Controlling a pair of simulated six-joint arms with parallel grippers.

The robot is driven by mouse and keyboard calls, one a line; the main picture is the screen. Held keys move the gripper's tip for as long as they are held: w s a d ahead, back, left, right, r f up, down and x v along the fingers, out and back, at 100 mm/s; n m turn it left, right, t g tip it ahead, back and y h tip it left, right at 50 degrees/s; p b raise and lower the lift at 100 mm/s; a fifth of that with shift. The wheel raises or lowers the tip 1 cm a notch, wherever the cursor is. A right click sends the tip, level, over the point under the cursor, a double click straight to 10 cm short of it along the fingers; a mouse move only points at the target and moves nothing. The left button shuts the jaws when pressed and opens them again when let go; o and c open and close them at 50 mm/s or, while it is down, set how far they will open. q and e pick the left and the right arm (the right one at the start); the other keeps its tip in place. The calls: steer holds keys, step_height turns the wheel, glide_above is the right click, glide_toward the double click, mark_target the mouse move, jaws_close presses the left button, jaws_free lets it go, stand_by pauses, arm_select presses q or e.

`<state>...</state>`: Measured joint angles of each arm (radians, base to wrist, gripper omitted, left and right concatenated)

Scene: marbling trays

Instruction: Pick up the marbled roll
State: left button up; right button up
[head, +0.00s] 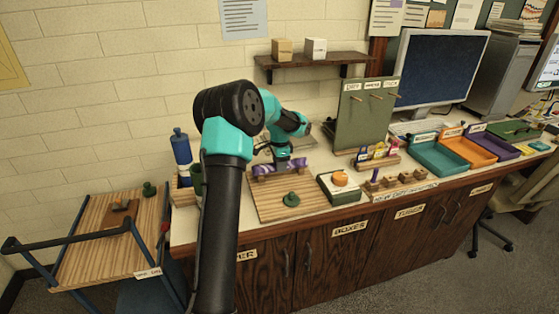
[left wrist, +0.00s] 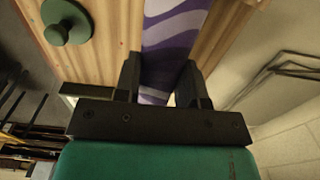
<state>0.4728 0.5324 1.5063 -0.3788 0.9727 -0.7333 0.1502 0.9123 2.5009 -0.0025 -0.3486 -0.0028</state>
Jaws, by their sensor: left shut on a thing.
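The marbled roll (head: 293,164), with purple and white swirls, is at the back of the ribbed wooden board (head: 262,207) in the head view. My left gripper (head: 280,162) reaches down onto it from above. In the left wrist view the roll (left wrist: 174,35) runs between the two black fingers of my left gripper (left wrist: 161,82), which is shut on it. I cannot tell whether the roll touches the board. My right gripper is not in view.
A green knobbed piece (head: 291,199) stands on the board in front of the roll. A green box with an orange thing (head: 340,178) is to the right, then wooden blocks and coloured trays (head: 438,159). A blue bottle (head: 181,147) and a cart (head: 90,245) are left.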

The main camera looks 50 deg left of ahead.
arm_select(q)
steer(key=shift+o, duration=0.4)
steer(key=s+d+r, duration=0.1)
steer(key=s+d, duration=0.6)
steer(key=d, duration=0.1)
steer(key=shift+d, duration=0.1)
